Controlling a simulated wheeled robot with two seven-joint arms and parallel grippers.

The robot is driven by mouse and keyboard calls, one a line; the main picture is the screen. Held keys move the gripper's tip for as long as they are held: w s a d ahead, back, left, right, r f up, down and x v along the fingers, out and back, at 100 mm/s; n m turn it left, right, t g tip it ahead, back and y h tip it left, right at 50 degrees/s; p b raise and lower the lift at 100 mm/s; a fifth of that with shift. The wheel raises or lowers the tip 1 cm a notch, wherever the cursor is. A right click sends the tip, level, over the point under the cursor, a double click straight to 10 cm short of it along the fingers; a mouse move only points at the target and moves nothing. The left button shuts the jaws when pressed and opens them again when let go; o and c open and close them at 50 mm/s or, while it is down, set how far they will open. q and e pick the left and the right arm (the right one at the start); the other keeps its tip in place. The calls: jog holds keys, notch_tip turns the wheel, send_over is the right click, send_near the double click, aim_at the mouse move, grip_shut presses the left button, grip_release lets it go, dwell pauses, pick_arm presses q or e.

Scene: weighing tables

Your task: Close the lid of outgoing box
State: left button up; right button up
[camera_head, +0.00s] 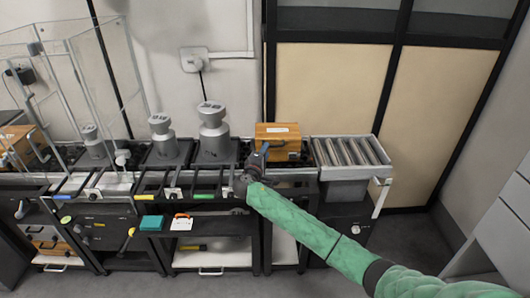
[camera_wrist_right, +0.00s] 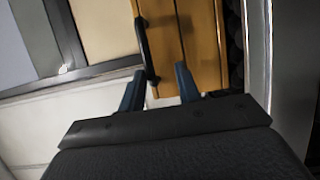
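A wooden box (camera_head: 278,131) with a white label on top stands at the back, left of the roller conveyor. Its top looks flat and shut in the head view, but a small gap cannot be ruled out. In the right wrist view the box (camera_wrist_right: 203,40) shows a seam and a black handle (camera_wrist_right: 145,48) on its edge. My right gripper (camera_head: 257,160) is at the box's front left corner. My left gripper is not in view.
A roller conveyor (camera_head: 350,152) adjoins the box on the right. Grey weights (camera_head: 213,135) stand on scales to the left. Another wooden box (camera_head: 17,145) is at the far left by a clear glass enclosure. A teal block (camera_head: 151,223) lies on the lower front shelf.

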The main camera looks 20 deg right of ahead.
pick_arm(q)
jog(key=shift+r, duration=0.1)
pick_arm(e)
jog(key=shift+r, duration=0.2)
